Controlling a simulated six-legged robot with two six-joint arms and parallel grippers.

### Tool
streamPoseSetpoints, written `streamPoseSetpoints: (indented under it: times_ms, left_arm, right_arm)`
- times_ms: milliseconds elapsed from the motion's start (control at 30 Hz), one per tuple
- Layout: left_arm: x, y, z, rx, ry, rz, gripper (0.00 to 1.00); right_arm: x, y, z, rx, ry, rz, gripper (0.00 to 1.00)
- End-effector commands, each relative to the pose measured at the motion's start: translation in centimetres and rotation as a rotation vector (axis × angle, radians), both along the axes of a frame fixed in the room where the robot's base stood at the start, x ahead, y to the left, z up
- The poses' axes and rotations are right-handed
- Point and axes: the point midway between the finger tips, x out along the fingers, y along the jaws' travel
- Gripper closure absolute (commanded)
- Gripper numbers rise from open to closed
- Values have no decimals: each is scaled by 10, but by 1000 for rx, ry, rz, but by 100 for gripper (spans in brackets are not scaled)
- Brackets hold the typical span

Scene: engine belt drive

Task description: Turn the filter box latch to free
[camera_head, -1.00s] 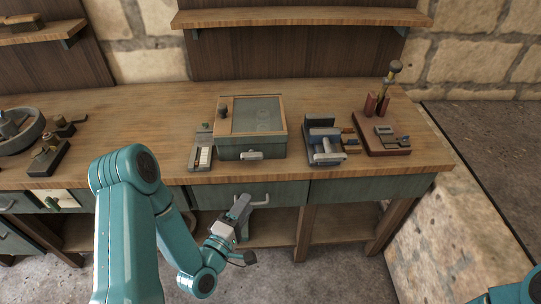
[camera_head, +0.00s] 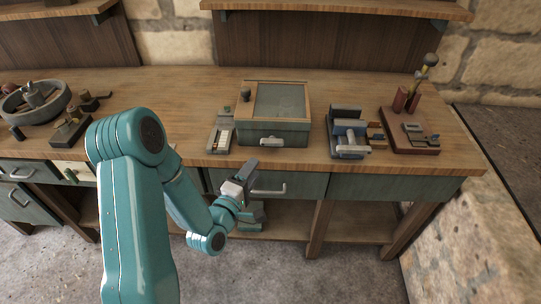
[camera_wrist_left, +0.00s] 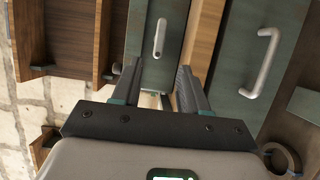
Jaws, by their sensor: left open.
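The filter box (camera_head: 273,132) is a grey-green box with a wood-framed lid, standing near the front edge of the bench. A pale latch or handle (camera_head: 271,142) sits on its front face. A dark knob (camera_head: 245,95) is at the lid's left corner. In the left wrist view the pale latch (camera_wrist_left: 160,38) shows upright on the green front, beyond the fingertips. My left gripper (camera_head: 248,171) is in front of the bench edge, below and left of the latch, apart from it. In the left wrist view its fingers (camera_wrist_left: 160,84) are open with nothing held between them.
The bench front edge (camera_head: 330,172) and a drawer handle (camera_head: 268,191) lie close to my left gripper. A small block with pale keys (camera_head: 220,138) stands left of the box. A blue-grey device (camera_head: 350,135) and a red-based stand (camera_head: 410,142) are to the right.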

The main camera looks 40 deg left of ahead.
Motion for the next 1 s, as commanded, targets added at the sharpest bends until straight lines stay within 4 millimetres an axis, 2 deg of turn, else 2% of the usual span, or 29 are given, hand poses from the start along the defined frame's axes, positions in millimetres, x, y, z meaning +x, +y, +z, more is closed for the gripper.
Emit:
streamPoseSetpoints:
  times_ms: [33, 100, 300, 433, 600, 900, 967, 1000]
  left_arm:
    - [11, 1, -1, 1, -9, -2, 56]
    - [29, 3, 5, 0, -4, -2, 56]
    - [75, 9, 4, -1, -3, -2, 56]
    - [96, 12, 3, -3, -2, -3, 56]
    - [111, 15, 2, -2, -1, -2, 56]
    - [113, 16, 1, -3, 0, -2, 56]
    - [113, 16, 1, -3, 0, -2, 73]
    - [113, 16, 1, -3, 0, -2, 86]
  right_arm:
    - [0, 0, -11, 0, 1, 0, 57]
    - [0, 0, 6, 0, 0, 0, 57]
    - [0, 0, 17, 0, -1, 0, 57]
    - [0, 0, 21, 0, 0, 0, 57]
    - [0, 0, 23, 0, 0, 0, 57]
    - [0, 0, 23, 0, 0, 0, 57]
    - [0, 0, 23, 0, 0, 0, 57]
    - [0, 0, 23, 0, 0, 0, 57]
